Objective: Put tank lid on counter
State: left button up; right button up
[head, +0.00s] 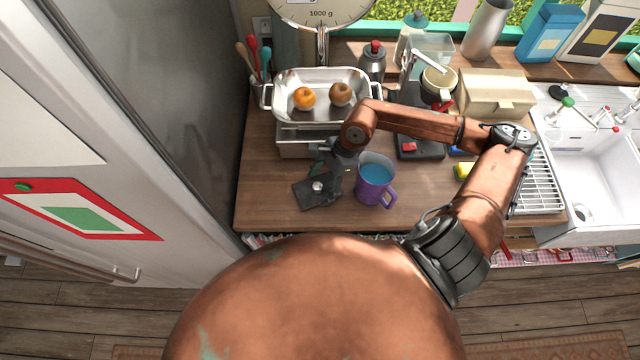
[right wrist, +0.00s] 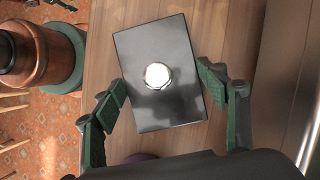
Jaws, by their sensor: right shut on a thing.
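The tank lid (head: 305,194) is a dark, flat, rectangular plate with a pale round knob, over the left front of the wooden counter (head: 290,222). It also shows in the right wrist view (right wrist: 150,105), between the two green fingers. My right gripper (head: 332,172) reaches it from behind and is shut on it, with a finger at each side edge. The lid looks level and close to the counter; I cannot tell whether it touches. My left gripper is not in view.
A purple mug (head: 374,186) with blue content stands just right of the lid. A scale with a metal pan (head: 320,112) holding two fruits is behind. Counter left of the lid is clear.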

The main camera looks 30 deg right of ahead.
jog(key=shift+f, duration=0.25)
jog(key=o, duration=1.3)
jog(key=shift+c, duration=0.2)
jog(key=v, duration=1.2)
jog(key=shift+w, duration=0.1)
jog(key=shift+c, duration=0.3)
grip_shut()
dwell(0.6)
jog(key=shift+r, duration=0.1)
